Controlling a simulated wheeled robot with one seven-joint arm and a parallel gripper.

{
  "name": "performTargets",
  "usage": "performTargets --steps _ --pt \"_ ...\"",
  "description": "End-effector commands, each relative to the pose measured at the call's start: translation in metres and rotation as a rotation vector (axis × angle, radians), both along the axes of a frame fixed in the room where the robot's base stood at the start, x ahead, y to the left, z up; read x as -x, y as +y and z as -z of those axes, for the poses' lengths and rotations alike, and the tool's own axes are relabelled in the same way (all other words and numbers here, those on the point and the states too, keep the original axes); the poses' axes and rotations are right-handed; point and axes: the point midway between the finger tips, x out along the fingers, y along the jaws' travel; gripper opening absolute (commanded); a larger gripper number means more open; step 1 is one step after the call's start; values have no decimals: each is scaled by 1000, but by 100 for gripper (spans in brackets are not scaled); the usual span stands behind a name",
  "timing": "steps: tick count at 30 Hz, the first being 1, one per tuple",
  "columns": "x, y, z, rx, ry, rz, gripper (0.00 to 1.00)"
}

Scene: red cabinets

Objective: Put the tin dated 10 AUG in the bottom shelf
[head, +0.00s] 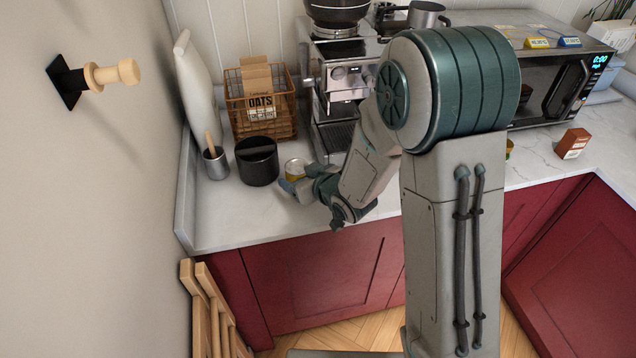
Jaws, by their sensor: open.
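A small tin (294,168) with a pale lid and a yellow side stands on the counter, right of the black canister. No date on it can be read from here. My gripper (299,179) is open and low over the counter at the tin's near side. Its fingers partly cover the tin; I cannot tell whether they touch it. Another small yellowish object (509,147), perhaps a tin, shows partly behind my arm on the right. The bottom shelf cannot be made out in this view.
Close to my gripper stand the black canister (257,163), a metal cup (215,164) and a wire basket (261,124) with an oats bag. The coffee machine (349,84) is behind. A microwave (556,90) carries yellow and blue labelled blocks. A reddish box (572,144) stands right.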

Motion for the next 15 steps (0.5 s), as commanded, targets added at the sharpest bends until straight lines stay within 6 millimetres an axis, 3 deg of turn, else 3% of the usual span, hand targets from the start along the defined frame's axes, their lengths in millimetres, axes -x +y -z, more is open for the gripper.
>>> performTargets --steps 12,15 --pt "50 -39 -31 0 -3 1 74" --pt "54 -40 -29 -7 -4 -6 74"
